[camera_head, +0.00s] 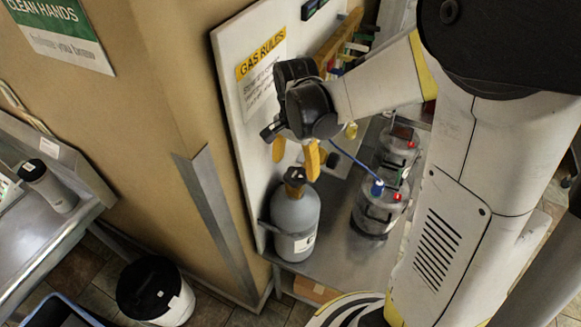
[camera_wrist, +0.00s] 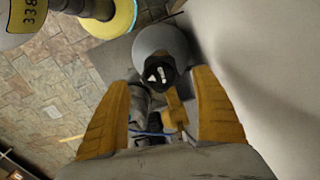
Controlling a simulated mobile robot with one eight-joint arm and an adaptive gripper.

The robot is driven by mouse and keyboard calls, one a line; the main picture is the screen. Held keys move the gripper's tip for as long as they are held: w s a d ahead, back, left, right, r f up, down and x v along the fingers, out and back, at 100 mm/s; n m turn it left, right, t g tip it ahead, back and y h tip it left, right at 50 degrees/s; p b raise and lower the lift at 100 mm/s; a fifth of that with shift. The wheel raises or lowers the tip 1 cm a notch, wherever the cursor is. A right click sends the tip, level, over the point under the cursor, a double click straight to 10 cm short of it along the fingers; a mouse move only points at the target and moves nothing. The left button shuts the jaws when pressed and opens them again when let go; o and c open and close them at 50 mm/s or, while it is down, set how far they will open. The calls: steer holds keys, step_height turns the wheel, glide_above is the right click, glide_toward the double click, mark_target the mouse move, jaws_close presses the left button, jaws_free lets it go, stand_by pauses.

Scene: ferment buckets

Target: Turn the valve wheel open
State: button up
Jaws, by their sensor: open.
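The valve wheel (camera_head: 295,175) is a small dark knob on top of a grey gas cylinder (camera_head: 295,215), which stands upright against a white panel. In the wrist view the black wheel (camera_wrist: 158,75) has a white marking and lies between my finger ends, with the cylinder's rounded grey shoulder (camera_wrist: 163,42) behind it. A yellow-brass fitting (camera_wrist: 175,108) shows beside the wheel. My gripper (camera_head: 296,160) is open and empty, pointing down just above the wheel, its two yellow fingers on either side. Whether a finger touches the wheel I cannot tell.
The white panel (camera_head: 238,120) with a gas rules sign stands close to the cylinder. Clear lidded vessels (camera_head: 378,210) with a blue hose (camera_head: 350,158) stand on the metal bench to its right. A black-lidded bucket (camera_head: 150,285) is on the floor at left.

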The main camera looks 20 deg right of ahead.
mark_target(295, 175)
step_height(295, 175, down, 4)
steer(key=shift+f, duration=0.1)
steer(key=c, duration=1.2)
steer(key=shift+b, duration=0.3)
